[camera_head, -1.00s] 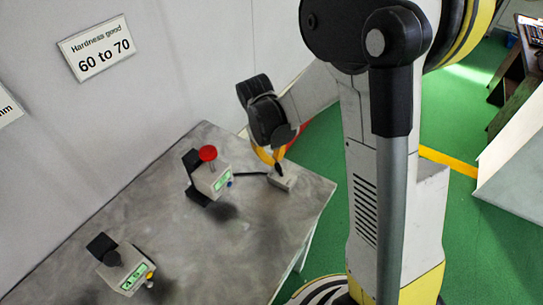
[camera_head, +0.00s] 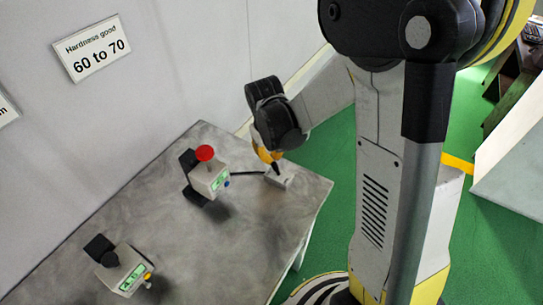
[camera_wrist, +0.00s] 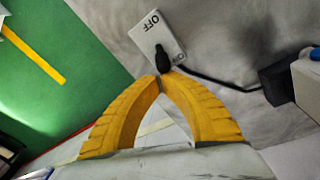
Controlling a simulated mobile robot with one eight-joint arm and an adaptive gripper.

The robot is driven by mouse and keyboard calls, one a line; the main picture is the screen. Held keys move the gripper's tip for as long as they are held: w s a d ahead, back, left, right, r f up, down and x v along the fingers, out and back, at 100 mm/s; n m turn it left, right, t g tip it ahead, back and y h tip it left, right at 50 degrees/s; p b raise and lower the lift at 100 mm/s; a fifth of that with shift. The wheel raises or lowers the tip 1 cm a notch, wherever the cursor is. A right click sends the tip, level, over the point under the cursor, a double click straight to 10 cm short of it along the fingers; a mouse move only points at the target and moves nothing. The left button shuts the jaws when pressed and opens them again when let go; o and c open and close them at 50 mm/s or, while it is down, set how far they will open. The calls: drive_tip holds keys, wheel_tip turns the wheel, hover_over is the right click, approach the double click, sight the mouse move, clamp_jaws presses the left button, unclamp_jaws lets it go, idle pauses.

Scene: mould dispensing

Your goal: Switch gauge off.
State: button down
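The switch box is a small pale block near the table's far right edge in the head view (camera_head: 284,180). In the wrist view the switch box (camera_wrist: 148,30) shows the words OFF and ON. Its black lever (camera_wrist: 162,62) is at the ON end. My gripper (camera_wrist: 161,78) has yellow fingers whose tips come together just at the lever; I cannot tell whether they touch it. The gripper also shows in the head view (camera_head: 265,154), above the switch box. A grey gauge (camera_head: 208,183) with a red top and green display stands left of the box.
A second gauge (camera_head: 122,270) with a black top stands at the table's near left. A black cable (camera_wrist: 215,80) runs from the switch box towards the gauge. The grey table (camera_head: 190,250) is bare between them. A wall (camera_head: 170,60) stands behind it.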

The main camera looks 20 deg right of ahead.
drive_tip(key=shift+s+d+r+t+y, duration=0.15)
drive_tip(key=shift+t+y, duration=0.15)
drive_tip(key=t+y, duration=0.1)
drive_tip(key=s+d+t+y+b, duration=0.1)
drive_tip(key=t, duration=0.1)
drive_tip(key=shift+s+r, duration=0.25)
drive_tip(key=shift+r, duration=0.1)
drive_tip(key=shift+s+d+r, duration=0.1)
drive_tip(key=shift+s+d, duration=0.1)
drive_tip(key=shift+s, duration=0.05)
drive_tip(key=shift+r, duration=0.2)
drive_tip(key=shift+r+p, duration=0.65)
drive_tip(key=shift+w, duration=0.1)
